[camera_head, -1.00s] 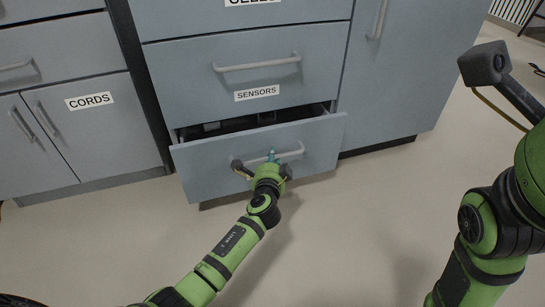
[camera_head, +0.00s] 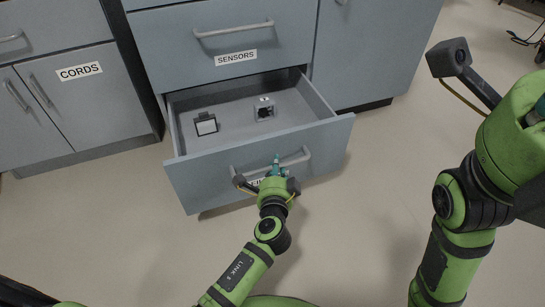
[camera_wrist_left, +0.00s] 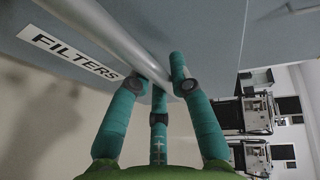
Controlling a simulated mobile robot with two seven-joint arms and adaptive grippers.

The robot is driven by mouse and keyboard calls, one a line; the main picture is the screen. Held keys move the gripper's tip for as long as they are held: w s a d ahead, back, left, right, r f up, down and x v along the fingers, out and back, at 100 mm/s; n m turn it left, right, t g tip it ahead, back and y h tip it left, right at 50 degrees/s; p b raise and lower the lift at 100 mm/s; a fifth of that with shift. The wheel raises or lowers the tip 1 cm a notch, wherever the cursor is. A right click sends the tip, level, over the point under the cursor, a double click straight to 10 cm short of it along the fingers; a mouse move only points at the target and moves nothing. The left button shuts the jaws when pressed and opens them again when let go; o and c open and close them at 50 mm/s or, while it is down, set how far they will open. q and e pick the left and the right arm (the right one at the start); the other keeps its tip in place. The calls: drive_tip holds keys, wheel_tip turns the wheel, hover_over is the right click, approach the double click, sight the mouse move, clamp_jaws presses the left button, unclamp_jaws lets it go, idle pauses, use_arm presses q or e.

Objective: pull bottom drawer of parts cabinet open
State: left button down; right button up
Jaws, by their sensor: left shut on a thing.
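The bottom drawer (camera_head: 250,160) of the grey-blue parts cabinet stands well out from the cabinet, and its inside shows. My left gripper (camera_head: 277,166) is at the drawer's front, shut on the bar handle (camera_head: 298,158). In the left wrist view the teal fingers (camera_wrist_left: 165,85) are around the grey handle bar (camera_wrist_left: 118,40), beside a label reading FILTERS (camera_wrist_left: 70,53). In the head view the gripper mostly hides that label. My right arm shows at the right, away from the cabinet; its fingertips are not clearly visible.
Inside the drawer lie a dark-framed white item (camera_head: 205,124) and a small grey part (camera_head: 264,109). The SENSORS drawer (camera_head: 225,40) above is shut. The CORDS cabinet (camera_head: 75,105) stands at the left. The floor (camera_head: 365,200) before the drawer is clear.

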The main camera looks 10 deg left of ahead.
use_arm(q)
drive_tip(key=shift+s+d, duration=0.2)
drive_tip(key=shift+s, duration=0.05)
drive_tip(key=c, duration=1.1)
unclamp_jaws()
drive_tip(key=shift+s, duration=0.1)
drive_tip(key=v, duration=1.1)
drive_tip(key=shift+s, duration=0.4)
drive_tip(key=shift+d+r, duration=0.15)
